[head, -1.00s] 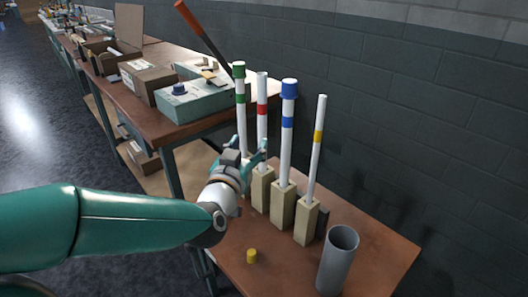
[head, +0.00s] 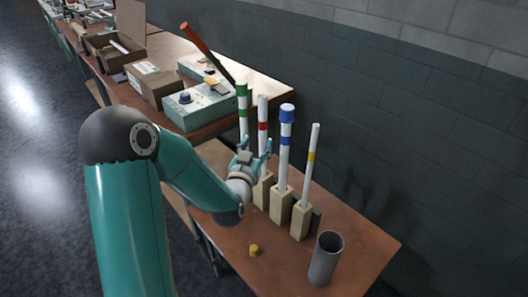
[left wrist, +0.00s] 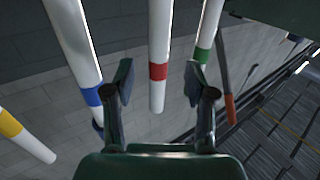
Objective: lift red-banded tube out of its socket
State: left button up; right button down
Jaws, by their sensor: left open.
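The red-banded tube (head: 263,112) stands upright, white with a red band, its foot in a tan wooden socket block (head: 263,191). My left gripper (head: 254,150) is open at the tube, below its red band. In the left wrist view the red-banded tube (left wrist: 158,40) shows between the two open fingers (left wrist: 159,82). I cannot tell whether either finger touches it. The right gripper is not in view.
A green-banded tube (head: 242,122) stands close on the left. A blue-capped tube (head: 285,155) and a yellow-banded tube (head: 311,150) stand to the right. A grey cylinder (head: 325,258) and a yellow cap (head: 254,250) are on the brown table (head: 285,270).

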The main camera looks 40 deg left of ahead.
aim_at(262, 135)
pick_arm(q)
jog(key=shift+w+a+f, duration=0.1)
jog(key=shift+w+a, duration=0.25)
jog(key=shift+w, duration=0.25)
jog(key=shift+w+a+p, duration=0.25)
jog(key=shift+w+p, duration=0.15)
jog(key=shift+w, duration=0.15)
jog(key=shift+p+x, duration=0.6)
jog(key=shift+x, duration=1.4)
jog(key=shift+c, duration=0.4)
grip_shut()
